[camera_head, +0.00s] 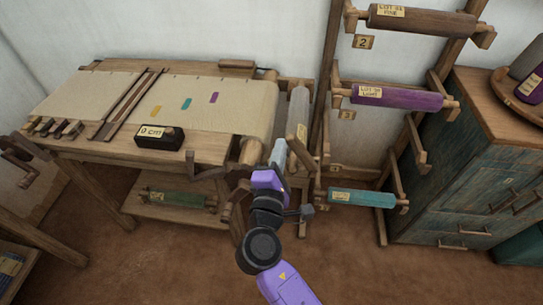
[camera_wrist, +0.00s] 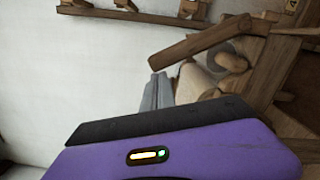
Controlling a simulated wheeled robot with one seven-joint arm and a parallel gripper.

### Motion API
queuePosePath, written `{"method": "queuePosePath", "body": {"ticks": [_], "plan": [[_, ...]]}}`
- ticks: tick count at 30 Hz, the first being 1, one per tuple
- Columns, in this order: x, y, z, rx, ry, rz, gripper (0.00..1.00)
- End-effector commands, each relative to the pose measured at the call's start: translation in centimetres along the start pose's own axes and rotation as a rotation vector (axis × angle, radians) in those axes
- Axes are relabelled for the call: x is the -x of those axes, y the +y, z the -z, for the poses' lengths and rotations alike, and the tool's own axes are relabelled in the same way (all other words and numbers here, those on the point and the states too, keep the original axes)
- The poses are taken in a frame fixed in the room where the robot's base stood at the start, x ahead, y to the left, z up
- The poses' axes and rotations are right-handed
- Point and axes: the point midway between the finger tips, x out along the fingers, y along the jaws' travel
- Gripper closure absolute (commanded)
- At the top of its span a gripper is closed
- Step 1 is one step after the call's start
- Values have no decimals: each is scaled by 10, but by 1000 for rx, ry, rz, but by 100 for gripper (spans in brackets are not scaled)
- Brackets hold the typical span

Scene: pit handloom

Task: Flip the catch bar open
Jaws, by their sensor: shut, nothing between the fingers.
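My gripper (camera_head: 278,152) is at the right end of the wooden loom (camera_head: 208,148), its grey fingers shut and empty. In the wrist view its fingers (camera_wrist: 158,92) stick up past the purple housing. A wooden bar, which looks like the catch bar (camera_wrist: 205,42), slants above and to the right of the fingertips, with a visible gap. In the head view a short wooden bar (camera_head: 299,150) lies just right of the fingers; I cannot tell if they touch there. Behind the fingers is a pale roller end, partly hidden.
A cloth-covered loom top with a black "0 cm" box (camera_head: 172,138) is to the left. A rack with a purple roll (camera_head: 397,97) and a teal roll (camera_head: 362,197) stands close on the right. A blue-green cabinet (camera_head: 460,185) is beyond it. Brown floor in front is clear.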

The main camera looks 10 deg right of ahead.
Motion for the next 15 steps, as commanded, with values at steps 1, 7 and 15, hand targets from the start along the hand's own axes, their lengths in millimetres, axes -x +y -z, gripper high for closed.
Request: {"method": "queuePosePath", "body": {"ticks": [1,7,15], "plan": [[0,1,-7,-46,-2,3,100],[-1,7,-30,-235,-3,13,100],[-3,8,-62,-487,-3,26,100]]}}
